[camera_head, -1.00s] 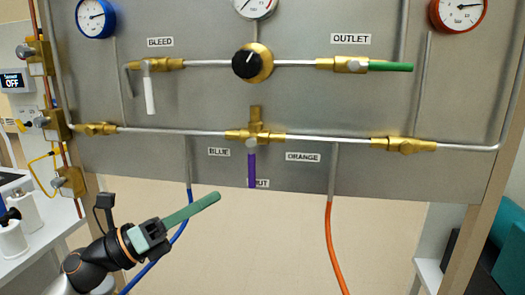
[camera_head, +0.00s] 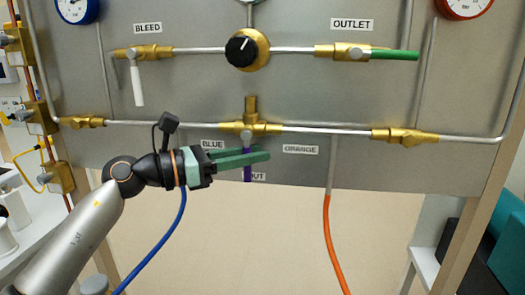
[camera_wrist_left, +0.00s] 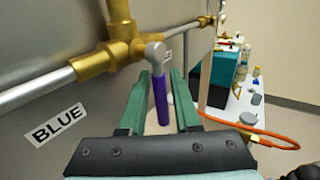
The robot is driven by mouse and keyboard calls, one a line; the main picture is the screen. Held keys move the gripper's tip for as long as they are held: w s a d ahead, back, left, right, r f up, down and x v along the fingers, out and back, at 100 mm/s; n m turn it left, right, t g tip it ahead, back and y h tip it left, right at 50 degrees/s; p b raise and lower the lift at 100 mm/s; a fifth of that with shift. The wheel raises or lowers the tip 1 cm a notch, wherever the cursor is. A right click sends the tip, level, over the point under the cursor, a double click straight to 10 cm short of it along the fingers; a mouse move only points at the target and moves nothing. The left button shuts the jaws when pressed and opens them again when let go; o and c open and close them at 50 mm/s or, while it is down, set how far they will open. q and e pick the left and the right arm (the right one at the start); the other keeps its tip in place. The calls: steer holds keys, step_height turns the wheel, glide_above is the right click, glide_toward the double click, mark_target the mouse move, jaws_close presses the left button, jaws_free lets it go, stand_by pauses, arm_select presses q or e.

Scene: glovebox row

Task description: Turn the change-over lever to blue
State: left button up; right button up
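The change-over lever has a purple handle (camera_head: 247,172) hanging straight down from the brass valve (camera_head: 250,127) at the panel's lower middle, over a partly hidden label ending in "UT". The BLUE label (camera_head: 212,144) is left of it and the ORANGE label (camera_head: 300,149) is right. My left gripper (camera_head: 262,156) reaches in from the left at the lever. In the left wrist view, the purple handle (camera_wrist_left: 160,100) stands between the two green fingers of the open gripper (camera_wrist_left: 162,75). A gap shows on its right; contact on its left is unclear. My right gripper is out of view.
Above are a black regulator knob (camera_head: 242,49), a white bleed lever (camera_head: 138,86) and a green outlet lever (camera_head: 405,56). A blue hose (camera_head: 165,235) and an orange hose (camera_head: 331,240) hang below the panel. The space below the lever is clear.

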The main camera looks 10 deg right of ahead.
arm_select(q)
steer(key=shift+w+d, duration=0.25)
steer(key=shift+d, duration=1.05)
steer(key=shift+c, duration=0.4)
jaws_close()
